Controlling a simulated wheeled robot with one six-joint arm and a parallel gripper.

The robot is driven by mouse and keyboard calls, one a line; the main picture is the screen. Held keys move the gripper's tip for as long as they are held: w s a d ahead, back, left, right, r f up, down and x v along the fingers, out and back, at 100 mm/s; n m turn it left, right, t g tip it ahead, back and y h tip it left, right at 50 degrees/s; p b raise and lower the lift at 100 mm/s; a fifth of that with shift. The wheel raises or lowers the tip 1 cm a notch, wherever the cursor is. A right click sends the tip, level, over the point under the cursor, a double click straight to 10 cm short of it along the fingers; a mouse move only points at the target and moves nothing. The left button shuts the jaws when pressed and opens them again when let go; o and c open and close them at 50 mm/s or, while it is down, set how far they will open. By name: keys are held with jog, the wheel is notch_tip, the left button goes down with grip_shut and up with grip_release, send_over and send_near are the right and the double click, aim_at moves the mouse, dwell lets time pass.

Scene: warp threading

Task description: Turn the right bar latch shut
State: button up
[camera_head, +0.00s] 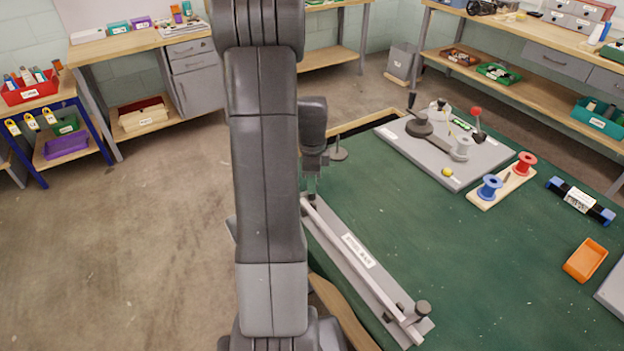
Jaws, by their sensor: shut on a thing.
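A long pale bar (352,258) lies along a grey base plate (388,290) at the table's left edge. A dark knob latch (422,308) stands at the bar's near end. My gripper (311,188) points down at the bar's far end, close to the small dark latch part there (306,199). It appears shut on that far latch, but the fingertips are small and the arm covers part of the view. I cannot tell the far latch's exact angle. The bar rests along the plate.
A grey board (465,165) with levers and a spool stands at the back. The green mat (450,250) is clear in the middle.

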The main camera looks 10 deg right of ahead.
jog(key=o, duration=1)
jog(key=shift+c, duration=0.2)
notch_tip(320, 180, up, 14)
jog(key=shift+f, duration=0.1)
notch_tip(320, 180, down, 14)
jog(key=shift+r, duration=0.1)
dwell(0.5)
